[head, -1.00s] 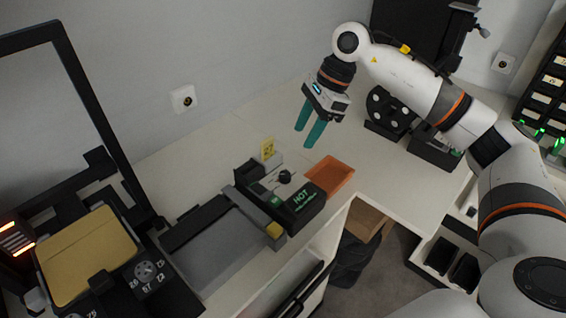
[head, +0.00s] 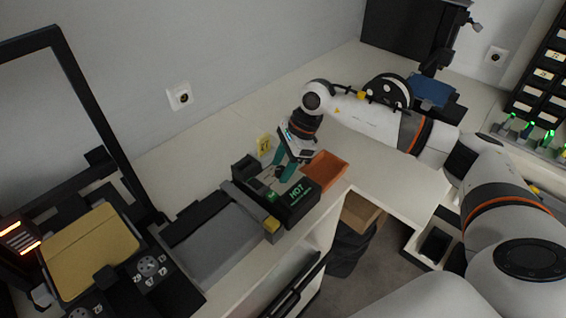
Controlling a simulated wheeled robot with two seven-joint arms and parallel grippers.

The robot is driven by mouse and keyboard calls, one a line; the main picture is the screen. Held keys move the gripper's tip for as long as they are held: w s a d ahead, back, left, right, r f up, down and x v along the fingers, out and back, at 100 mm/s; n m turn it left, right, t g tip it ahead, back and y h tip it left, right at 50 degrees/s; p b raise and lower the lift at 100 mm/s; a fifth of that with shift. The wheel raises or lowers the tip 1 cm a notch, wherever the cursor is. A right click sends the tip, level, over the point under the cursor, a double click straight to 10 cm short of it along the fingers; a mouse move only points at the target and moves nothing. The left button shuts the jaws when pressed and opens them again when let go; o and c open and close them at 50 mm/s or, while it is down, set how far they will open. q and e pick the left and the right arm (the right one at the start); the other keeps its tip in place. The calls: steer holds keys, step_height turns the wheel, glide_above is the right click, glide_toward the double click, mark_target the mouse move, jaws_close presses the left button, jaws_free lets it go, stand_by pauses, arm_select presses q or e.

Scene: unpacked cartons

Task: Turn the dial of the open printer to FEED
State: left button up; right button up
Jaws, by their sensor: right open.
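A low black device (head: 297,208) marked HOT in green stands on the white counter near the middle. The small dark dial seen on its top before is now hidden behind my right gripper (head: 281,173). That gripper's teal fingers point down at the device's top, apart from each other; I cannot tell whether they touch the dial. At the left stands an open black frame machine (head: 78,75) with a yellow plate (head: 90,250) and a round dial (head: 148,266) with small numbers around it. No FEED mark is readable. My left gripper is not in view.
An orange tray (head: 326,169) sits right beside the HOT device, and a small yellow tag (head: 264,145) stands behind it. A grey bed (head: 212,245) extends to its left. Black equipment (head: 405,38) stands at the back right. The counter between is mostly clear.

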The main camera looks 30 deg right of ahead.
steer(key=c, duration=1)
steer(key=m+b, duration=0.1)
steer(key=m+t+b, duration=0.1)
steer(key=m+b, duration=0.1)
steer(key=shift+s+f+m, duration=0.1)
steer(key=shift+f+m, duration=0.05)
steer(key=shift+m, duration=0.15)
steer(key=m+t+h+b, duration=0.1)
steer(key=m+b, duration=0.1)
steer(key=m+t+b, duration=0.1)
steer(key=m+b, duration=0.1)
steer(key=m, duration=0.1)
steer(key=shift+a+h, duration=0.2)
steer(key=shift+h, duration=0.2)
steer(key=m+h+b, duration=0.1)
steer(key=m, duration=0.1)
steer(key=m+b, duration=0.2)
steer(key=m, duration=0.1)
steer(key=shift+s+a+t+h+b, duration=0.1)
steer(key=shift+t+h+b, duration=0.2)
steer(key=shift+t+h, duration=0.1)
steer(key=shift+r+m+h+b, duration=0.1)
steer(key=shift+m+h+b, duration=0.4)
steer(key=shift+m, duration=0.55)
steer(key=shift+r+m+h+b, duration=0.1)
steer(key=shift+m+h+b, duration=0.35)
steer(key=shift+m, duration=0.6)
